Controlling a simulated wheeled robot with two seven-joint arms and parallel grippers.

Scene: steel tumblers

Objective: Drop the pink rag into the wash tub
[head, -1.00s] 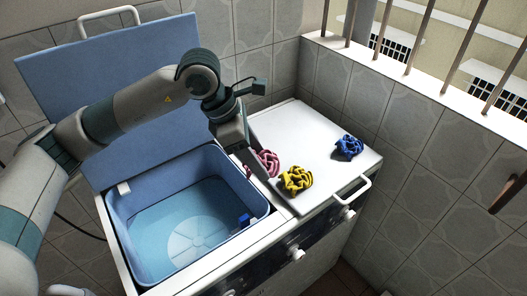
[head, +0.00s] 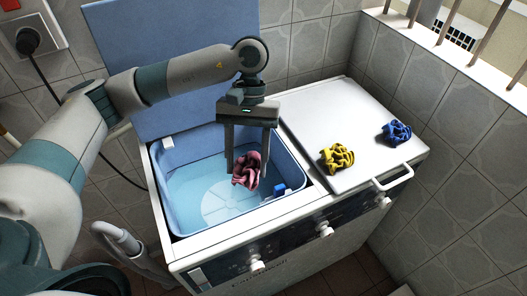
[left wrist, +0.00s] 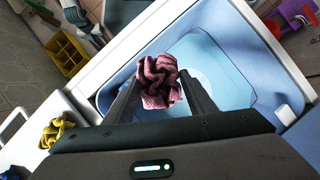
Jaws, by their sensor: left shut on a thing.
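The pink rag (head: 247,170) is crumpled and hangs between the fingers of my left gripper (head: 247,172). The gripper is shut on it and points down over the open wash tub (head: 174,219). In the left wrist view the rag (left wrist: 158,82) sits between the two fingertips, with the light blue tub (left wrist: 235,62) beneath it. The tub is blue inside with a round ribbed disc on its floor. The exact height of the rag above the floor is hard to tell. My right gripper is not seen.
A yellow rag (head: 337,157) and a blue rag (head: 396,132) lie on the white lid (head: 352,118) right of the tub. The raised blue cover (head: 170,50) stands behind. A yellow crate (left wrist: 62,50) is on the floor.

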